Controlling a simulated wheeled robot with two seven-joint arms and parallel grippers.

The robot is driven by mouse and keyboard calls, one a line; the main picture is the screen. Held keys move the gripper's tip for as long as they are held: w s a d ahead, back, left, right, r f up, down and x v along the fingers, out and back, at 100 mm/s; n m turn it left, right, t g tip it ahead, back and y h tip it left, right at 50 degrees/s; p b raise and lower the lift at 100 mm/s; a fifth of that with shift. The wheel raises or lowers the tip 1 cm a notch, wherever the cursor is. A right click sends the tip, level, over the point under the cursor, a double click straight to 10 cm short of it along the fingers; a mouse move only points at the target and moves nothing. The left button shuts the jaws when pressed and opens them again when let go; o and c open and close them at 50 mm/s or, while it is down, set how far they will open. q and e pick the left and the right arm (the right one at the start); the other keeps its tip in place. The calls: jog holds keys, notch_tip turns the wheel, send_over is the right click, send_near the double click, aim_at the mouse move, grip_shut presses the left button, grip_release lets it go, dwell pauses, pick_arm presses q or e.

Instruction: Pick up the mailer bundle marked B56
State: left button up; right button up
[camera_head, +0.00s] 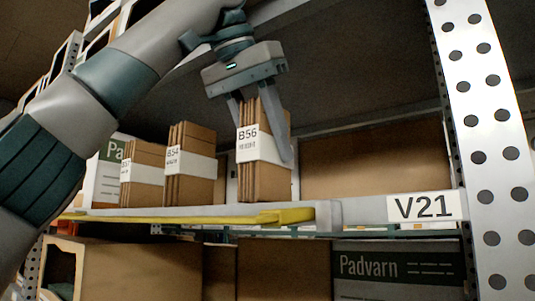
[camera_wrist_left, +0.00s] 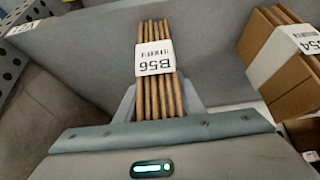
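The mailer bundle marked B56 (camera_head: 249,180) is a stack of thin brown mailers with a white label band. It stands upright at the shelf's front edge, at the right end of a row of bundles. In the left wrist view the B56 bundle (camera_wrist_left: 155,95) is between the fingers. My left gripper (camera_head: 263,142) reaches down from above with one finger on each side of the bundle. The fingers lie very close to its sides, and I cannot tell whether they press on it. The far finger's tip is hidden behind the bundle. My right gripper is not in view.
A bundle marked B54 (camera_head: 190,188) stands to the left, with another bundle (camera_head: 142,190) beyond it. The shelf carries a V21 label (camera_head: 424,207) beside a perforated white upright (camera_head: 484,150). A large brown box (camera_head: 375,165) stands behind. Boxes fill the level below.

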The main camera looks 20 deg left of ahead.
pick_arm(q)
jog(key=shift+c, duration=1.2)
jog(key=shift+r, duration=0.15)
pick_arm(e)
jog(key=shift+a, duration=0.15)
